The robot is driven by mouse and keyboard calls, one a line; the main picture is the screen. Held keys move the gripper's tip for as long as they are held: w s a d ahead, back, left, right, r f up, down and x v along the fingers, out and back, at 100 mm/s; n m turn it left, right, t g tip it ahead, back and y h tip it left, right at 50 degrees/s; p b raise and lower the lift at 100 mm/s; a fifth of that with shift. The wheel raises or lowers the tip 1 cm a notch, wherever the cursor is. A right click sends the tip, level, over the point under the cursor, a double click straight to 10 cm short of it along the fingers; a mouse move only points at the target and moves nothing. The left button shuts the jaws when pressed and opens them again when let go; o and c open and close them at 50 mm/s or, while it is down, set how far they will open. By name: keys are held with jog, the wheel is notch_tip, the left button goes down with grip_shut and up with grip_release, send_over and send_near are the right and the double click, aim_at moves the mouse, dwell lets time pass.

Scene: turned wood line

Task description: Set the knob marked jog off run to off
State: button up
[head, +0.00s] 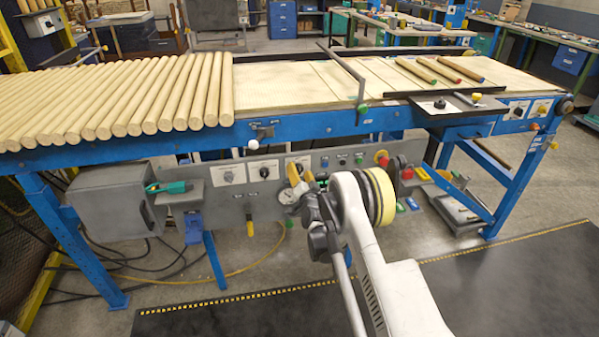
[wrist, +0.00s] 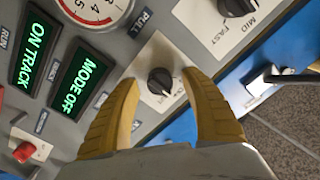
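A black rotary knob (wrist: 160,82) on a white plate (wrist: 153,62) lies between the fingertips of my gripper (wrist: 160,80) in the wrist view. The plate's lettering is partly covered and too small to read surely, and I cannot tell where the knob points. My gripper is open, with one yellow finger on each side of the knob; contact is not visible. In the head view my gripper (head: 301,174) is at the grey control panel (head: 235,205), partly hiding a white knob plate (head: 298,162).
Another knob (wrist: 237,5) marked fast and mid sits close by, with a gauge (wrist: 97,8), an "ON TRACK" display (wrist: 36,45) and a red button (wrist: 24,152). In the head view, two more knobs (head: 229,177) (head: 264,172) are left of my gripper. The blue conveyor frame (head: 200,143) runs above.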

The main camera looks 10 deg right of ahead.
jog(key=s, duration=0.7)
jog(key=shift+s, duration=0.25)
dwell(0.3)
jog(key=s+a+r+n+g+y, duration=0.1)
jog(key=s+r+n+g, duration=0.1)
jog(key=r, duration=0.7)
jog(key=s+a+r+n+g, duration=0.1)
jog(key=s+r, duration=0.2)
jog(key=r, duration=0.5)
jog(key=s+r+n+g, duration=0.25)
jog(key=s+r, duration=0.45)
jog(key=s, duration=0.6)
jog(key=s+d+f+n+g, duration=0.1)
jog(key=s+g, duration=0.1)
jog(key=s, duration=1.2)
jog(key=s+d+f+n+g+h, duration=0.1)
jog(key=s+f+g, duration=0.1)
jog(key=s, duration=1.2)
jog(key=shift+s+f+g, duration=0.15)
jog(key=shift+f+g, duration=0.1)
jog(key=shift+g, duration=0.5)
